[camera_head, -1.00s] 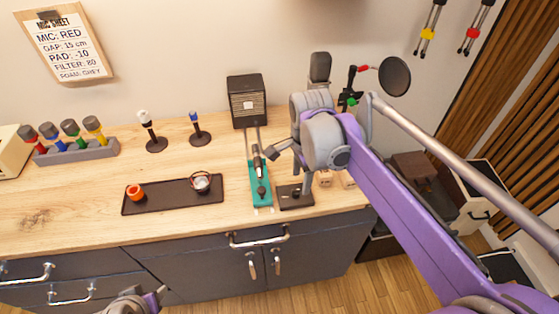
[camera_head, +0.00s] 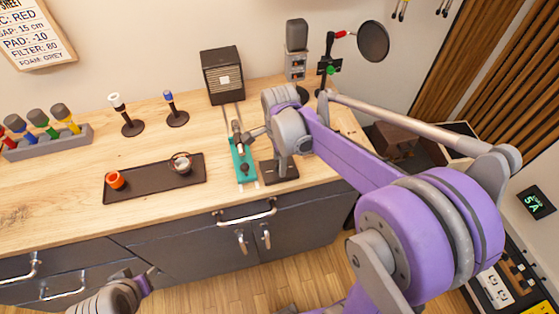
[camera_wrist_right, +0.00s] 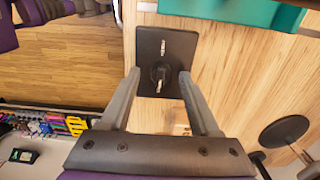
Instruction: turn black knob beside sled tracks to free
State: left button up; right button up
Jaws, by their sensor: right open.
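The black knob (camera_wrist_right: 160,80) stands on a square black plate (camera_wrist_right: 180,45) with small pale lettering that I cannot read. In the head view the plate (camera_head: 288,172) lies on the bench, just right of the teal sled (camera_head: 241,155) and its rails. The knob is hidden there by my right gripper (camera_head: 281,164). In the right wrist view the open fingers of my right gripper (camera_wrist_right: 160,76) reach over the plate, one to each side of the knob. I cannot tell whether they touch it. My left gripper (camera_head: 142,280) is low at the left, away from the bench top.
A dark tray (camera_head: 145,182) with an orange ring (camera_head: 115,179) and a round item lies left of the sled. A speaker box (camera_head: 222,75) stands behind the rails. A grey microphone (camera_head: 297,35) and a round filter (camera_head: 373,41) stand behind my right arm.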

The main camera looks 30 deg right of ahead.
jog(key=shift+f, duration=0.15)
grip_shut()
